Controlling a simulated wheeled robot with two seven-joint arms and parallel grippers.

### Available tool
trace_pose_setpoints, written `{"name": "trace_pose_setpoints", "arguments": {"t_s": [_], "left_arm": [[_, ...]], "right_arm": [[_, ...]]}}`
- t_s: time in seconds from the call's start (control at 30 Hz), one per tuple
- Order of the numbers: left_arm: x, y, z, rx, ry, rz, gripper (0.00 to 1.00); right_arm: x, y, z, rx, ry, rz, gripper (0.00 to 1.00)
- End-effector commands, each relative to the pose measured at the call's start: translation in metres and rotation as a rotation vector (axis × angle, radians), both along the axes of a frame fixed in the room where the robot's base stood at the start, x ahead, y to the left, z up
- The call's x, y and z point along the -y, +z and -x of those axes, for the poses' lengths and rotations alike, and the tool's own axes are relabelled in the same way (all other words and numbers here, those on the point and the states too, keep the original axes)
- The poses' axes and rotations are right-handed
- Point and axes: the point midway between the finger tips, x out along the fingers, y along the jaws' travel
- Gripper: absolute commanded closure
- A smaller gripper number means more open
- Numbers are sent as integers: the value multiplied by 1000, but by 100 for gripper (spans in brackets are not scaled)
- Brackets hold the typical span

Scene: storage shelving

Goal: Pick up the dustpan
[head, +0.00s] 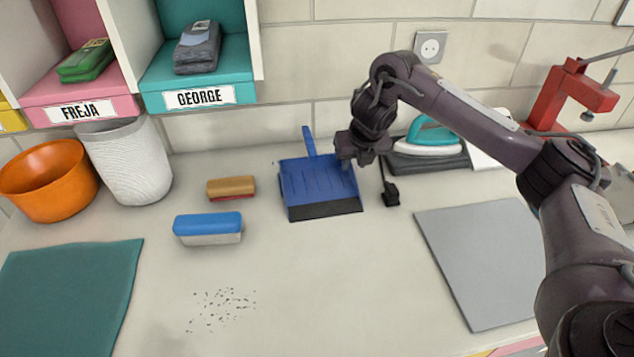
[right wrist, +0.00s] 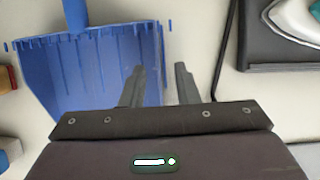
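The blue dustpan (head: 310,183) lies on the worktop, its handle pointing to the back wall and its dark front lip toward me. It also shows in the right wrist view (right wrist: 85,68). My right gripper (head: 345,181) is at the pan's right side, pointing down. In the right wrist view its two fingers (right wrist: 160,75) are apart, one over the pan and one outside, with the pan's right side wall between them. I cannot tell whether either finger touches the wall. My left gripper is not in view.
Brushes, one blue (head: 208,226) and one tan (head: 231,188), lie left of the pan. A black plug (head: 391,193) and iron (head: 425,140) are to the right. A grey mat (head: 485,260) lies front right. Dark crumbs (head: 222,309) lie on otherwise clear worktop in front.

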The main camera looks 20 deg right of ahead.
Motion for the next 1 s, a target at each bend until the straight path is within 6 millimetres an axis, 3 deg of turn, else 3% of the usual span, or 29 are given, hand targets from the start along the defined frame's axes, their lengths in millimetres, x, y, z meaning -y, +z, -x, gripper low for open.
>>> {"name": "trace_pose_setpoints", "arguments": {"t_s": [0.03, 0.2, 0.47, 0.7, 1.0], "left_arm": [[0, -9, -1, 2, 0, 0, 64], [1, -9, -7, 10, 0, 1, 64], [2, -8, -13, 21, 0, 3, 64], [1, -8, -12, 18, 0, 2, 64], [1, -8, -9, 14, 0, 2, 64]], "right_arm": [[-2, -16, -2, -5, 0, -4, 72], [1, -28, -10, -2, -1, -2, 72], [1, -30, -11, -1, 0, -1, 72], [1, -30, -11, -1, 0, 0, 100], [1, -29, -11, 1, 0, -2, 100]]}}
